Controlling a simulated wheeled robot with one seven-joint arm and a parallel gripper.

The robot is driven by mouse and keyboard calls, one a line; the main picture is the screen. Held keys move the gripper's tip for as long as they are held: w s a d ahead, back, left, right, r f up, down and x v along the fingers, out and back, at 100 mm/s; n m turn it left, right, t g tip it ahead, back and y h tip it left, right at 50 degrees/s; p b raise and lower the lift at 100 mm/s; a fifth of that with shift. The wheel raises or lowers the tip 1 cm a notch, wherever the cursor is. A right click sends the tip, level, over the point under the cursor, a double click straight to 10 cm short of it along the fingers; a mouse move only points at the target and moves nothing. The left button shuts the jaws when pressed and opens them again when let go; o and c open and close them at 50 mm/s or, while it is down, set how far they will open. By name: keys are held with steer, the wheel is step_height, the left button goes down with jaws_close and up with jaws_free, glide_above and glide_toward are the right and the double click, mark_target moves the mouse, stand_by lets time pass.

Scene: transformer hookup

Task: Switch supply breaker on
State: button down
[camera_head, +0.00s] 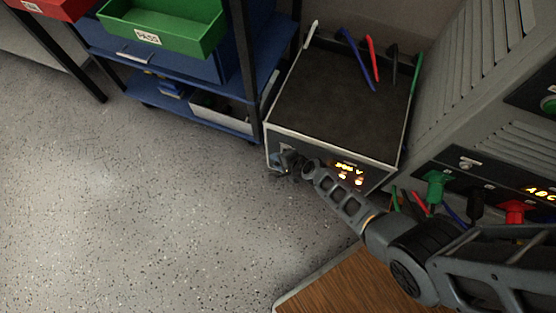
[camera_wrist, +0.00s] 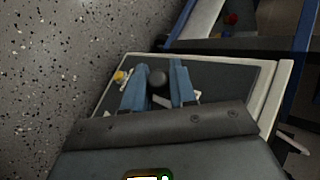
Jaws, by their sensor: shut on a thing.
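The supply unit is a box (camera_head: 340,95) with a dark top and pale edges, standing on the floor with its front panel towards me. My gripper (camera_head: 285,162) is at the left part of that panel. White marks show on the panel beside the fingers. The handle's lower part is hidden, so I cannot tell its on or off position. An orange display (camera_head: 349,166) is lit on the panel.
Blue, red, black and green leads stand at the box's back edge. A grey cabinet (camera_head: 470,80) with green, black and red plugs is at the right. A blue shelf cart (camera_head: 180,110) with a green bin (camera_head: 165,28) is at the left. The speckled floor (camera_head: 130,210) is clear.

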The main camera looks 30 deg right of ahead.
steer(key=shift+d, duration=0.15)
steer(key=c, duration=1)
jaws_free()
steer(key=shift+o, duration=0.2)
steer(key=shift+r, duration=0.1)
steer(key=p+v, duration=0.4)
steer(key=v, duration=0.3)
steer(key=shift+s+r, duration=0.2)
steer(key=shift+s, duration=0.05)
